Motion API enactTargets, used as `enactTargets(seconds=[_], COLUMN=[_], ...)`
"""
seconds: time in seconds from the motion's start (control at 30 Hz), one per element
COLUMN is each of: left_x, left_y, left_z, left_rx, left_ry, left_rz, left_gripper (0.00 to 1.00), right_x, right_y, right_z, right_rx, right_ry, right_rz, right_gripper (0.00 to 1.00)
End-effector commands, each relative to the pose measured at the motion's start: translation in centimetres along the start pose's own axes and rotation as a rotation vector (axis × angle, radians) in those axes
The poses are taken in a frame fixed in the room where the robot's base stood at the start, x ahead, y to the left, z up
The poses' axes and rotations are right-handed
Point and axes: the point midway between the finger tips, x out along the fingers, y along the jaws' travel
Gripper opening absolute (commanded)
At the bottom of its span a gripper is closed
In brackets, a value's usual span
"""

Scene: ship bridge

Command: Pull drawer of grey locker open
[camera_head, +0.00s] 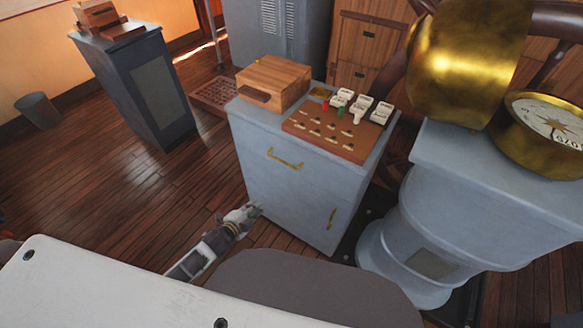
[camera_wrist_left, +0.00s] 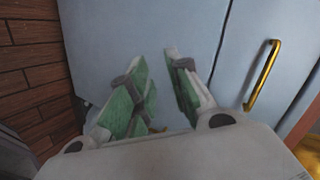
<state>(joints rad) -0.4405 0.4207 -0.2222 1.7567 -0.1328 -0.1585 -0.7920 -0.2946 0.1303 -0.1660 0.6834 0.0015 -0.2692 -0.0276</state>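The grey locker (camera_head: 285,195) stands in the middle of the head view. Its drawer has a brass bar handle (camera_head: 285,158) across the upper front, and the drawer looks closed. A second, upright brass handle (camera_head: 332,218) sits lower right on the front. My left gripper (camera_head: 252,209) is low in front of the locker's left side, below the drawer handle. In the left wrist view its green-padded fingers (camera_wrist_left: 158,95) are apart with nothing between them. That view also shows a brass handle (camera_wrist_left: 262,75), right of the fingers and apart from them. My right gripper is not in view.
On the locker top are a wooden box (camera_head: 273,82) and a brown switch panel (camera_head: 325,132). A grey pedestal (camera_head: 425,235) with a brass compass (camera_head: 545,130) stands close on the right. A dark cabinet (camera_head: 140,90) stands back left. The wooden floor (camera_head: 100,190) left of the locker is clear.

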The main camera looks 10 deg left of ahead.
Motion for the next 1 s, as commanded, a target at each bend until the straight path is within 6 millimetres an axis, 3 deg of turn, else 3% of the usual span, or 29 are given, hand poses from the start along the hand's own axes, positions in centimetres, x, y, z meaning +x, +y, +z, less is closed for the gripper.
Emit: enactTargets(seconds=[0.57, 1.0], left_x=[-0.8, -3.5], left_y=[-4.0, -10.7], left_z=[-2.7, -8.1], left_rx=[0.114, 0.317], left_ry=[0.055, 0.143], left_rz=[-0.074, -0.217], left_gripper=[0.19, 0.19], right_x=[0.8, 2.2], right_y=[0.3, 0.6], right_z=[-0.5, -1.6], right_rx=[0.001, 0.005], right_ry=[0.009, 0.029], right_rz=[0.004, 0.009], right_gripper=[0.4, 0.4])
